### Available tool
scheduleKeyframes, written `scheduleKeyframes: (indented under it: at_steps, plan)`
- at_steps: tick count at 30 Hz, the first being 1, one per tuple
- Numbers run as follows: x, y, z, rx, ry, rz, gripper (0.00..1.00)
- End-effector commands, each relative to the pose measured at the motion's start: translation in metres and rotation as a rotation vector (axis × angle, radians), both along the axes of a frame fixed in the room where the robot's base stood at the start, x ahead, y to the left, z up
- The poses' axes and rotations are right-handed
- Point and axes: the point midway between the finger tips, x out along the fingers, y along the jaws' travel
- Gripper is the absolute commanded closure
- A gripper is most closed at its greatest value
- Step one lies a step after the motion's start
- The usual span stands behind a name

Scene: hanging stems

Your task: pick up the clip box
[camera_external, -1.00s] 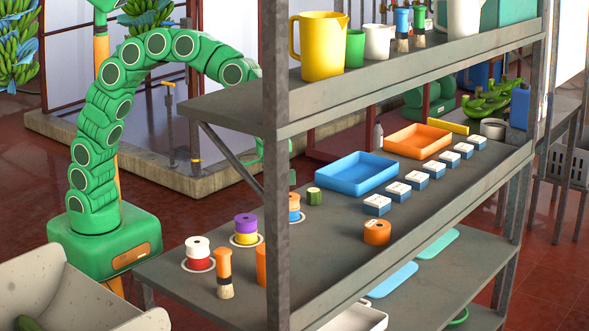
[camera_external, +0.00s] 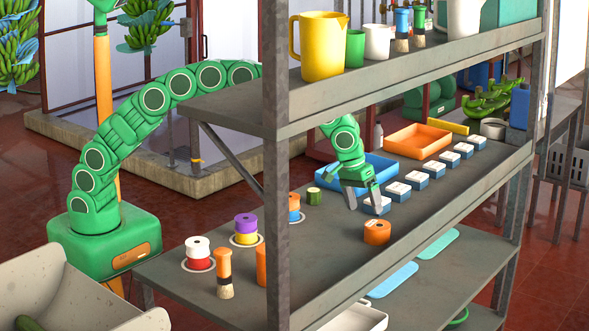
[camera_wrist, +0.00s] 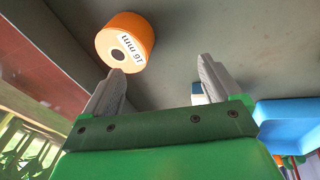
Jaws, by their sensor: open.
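The clip boxes are small white-topped blue boxes in a row on the middle shelf; which one the task means cannot be told. The nearest clip box (camera_external: 376,207) is partly hidden by my gripper (camera_external: 364,203), whose fingers point down at it. In the wrist view, my gripper (camera_wrist: 161,72) has its fingers wide apart with nothing held between them. A small white and blue patch, likely a clip box (camera_wrist: 197,93), shows beside the right finger, mostly hidden.
An orange roll (camera_external: 377,233) stands close to the gripper, and beyond the left finger in the wrist view (camera_wrist: 125,42). A blue tray (camera_external: 384,162) and an orange tray (camera_external: 418,141) lie behind the boxes. The upper shelf (camera_external: 430,58) overhangs, and a post (camera_external: 277,180) stands left.

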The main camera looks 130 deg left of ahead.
Motion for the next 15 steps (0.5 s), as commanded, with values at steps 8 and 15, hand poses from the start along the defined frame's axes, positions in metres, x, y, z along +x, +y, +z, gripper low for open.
scheduleKeyframes:
  at_steps: [8, 15]
  plan:
    - [-0.025, 0.088, 0.011, 0.178, 0.151, 0.107, 0.08]
    - [-0.035, 0.111, 0.016, 0.230, 0.197, 0.147, 0.08]
